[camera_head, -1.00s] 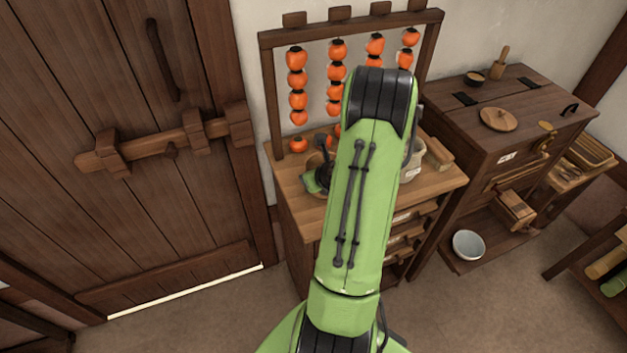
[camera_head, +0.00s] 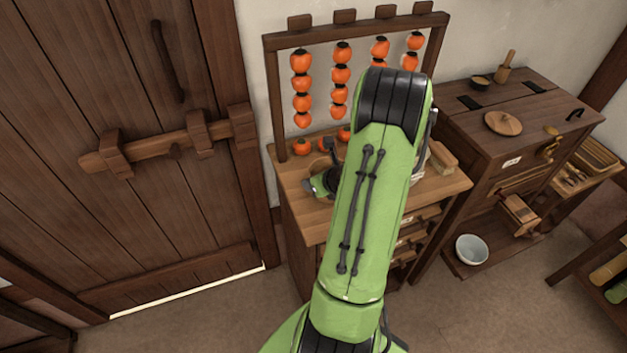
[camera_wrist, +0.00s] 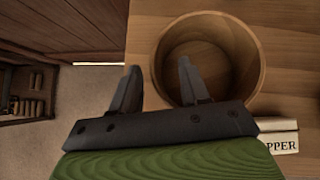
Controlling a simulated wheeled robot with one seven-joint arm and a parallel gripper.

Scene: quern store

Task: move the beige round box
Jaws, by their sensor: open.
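A pale labelled container (camera_head: 420,168) stands on the counter, mostly hidden behind my arm. In the wrist view a cream labelled thing (camera_wrist: 282,143), its lettering ending in "PPER", shows behind my gripper; I cannot tell whether it is the beige round box. A round, open, tan wooden tub (camera_wrist: 253,60) lies beyond my fingers and looks empty. My gripper (camera_wrist: 159,66) is open and empty. In the picture its right finger overlaps the tub, and its left finger is outside the left wall. I cannot tell whether they touch. In the head view my gripper (camera_head: 325,172) is low over the counter.
The counter (camera_head: 316,225) has a rack (camera_head: 274,90) of hanging orange fruit at its back, with more fruit below. A wooden block (camera_head: 443,158) lies at its right. A dark chest (camera_head: 545,110) stands to the right, and a barred door (camera_head: 100,220) to the left.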

